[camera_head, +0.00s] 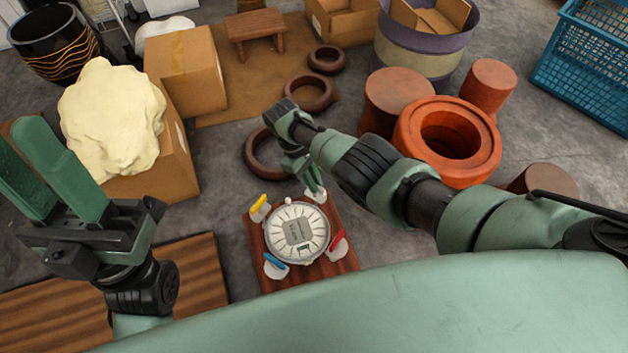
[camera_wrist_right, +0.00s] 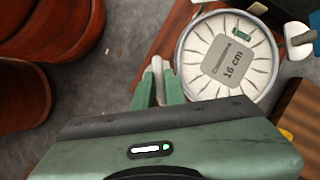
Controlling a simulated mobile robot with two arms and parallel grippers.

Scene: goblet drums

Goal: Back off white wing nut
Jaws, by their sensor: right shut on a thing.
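The goblet drum (camera_head: 297,232) has a round pale head with a grey label, and its head reads 16 cm in the right wrist view (camera_wrist_right: 205,62). Around its rim are a yellow wing nut (camera_head: 259,205), a blue one (camera_head: 274,266) and a red one (camera_head: 337,243). My right gripper (camera_head: 315,188) is over the drum's far rim, its green fingers shut on the white wing nut (camera_wrist_right: 158,68). The fingers partly hide that nut. My left gripper (camera_head: 30,150) is raised at the left, away from the drum, its two fingers apart and empty.
The drum is on a striped wooden board (camera_head: 344,262). Clay rings (camera_head: 264,155) and an orange-red hollow cylinder (camera_head: 478,160) lie beyond. A cardboard box (camera_head: 168,170) with a cream lump (camera_head: 110,115) stands at left. Grey floor (camera_head: 222,190) is clear between.

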